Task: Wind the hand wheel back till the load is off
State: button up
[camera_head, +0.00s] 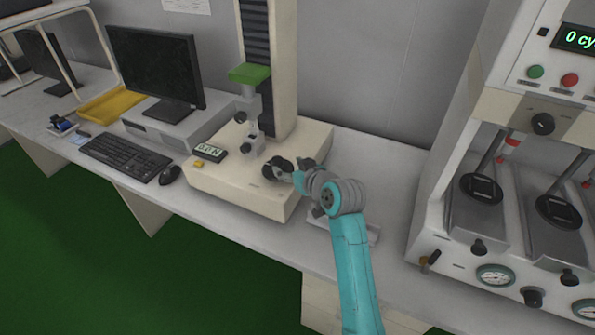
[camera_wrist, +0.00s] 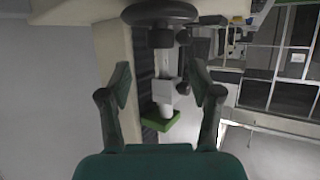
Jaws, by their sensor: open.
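The dark hand wheel (camera_head: 277,169) is on the cream base (camera_head: 225,184) of the test stand. In the wrist view the hand wheel (camera_wrist: 160,12) shows at the top edge, beyond the fingertips. My gripper (camera_wrist: 160,80) is open, with nothing between its fingers. In the head view my gripper (camera_head: 299,168) is close to the wheel's right side; I cannot tell whether they touch. Above the base, the stand's green-topped carriage (camera_head: 250,73) has grey grips below it. A small display (camera_head: 208,150) on the base is too small to read surely.
A keyboard (camera_head: 125,158), mouse (camera_head: 170,175) and monitor (camera_head: 157,68) are left of the stand. A yellow tray (camera_head: 110,104) lies behind the keyboard. A large machine (camera_head: 470,235) with gauges stands on the right. Some bench is clear between it and the stand.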

jog(key=shift+v, duration=2.1)
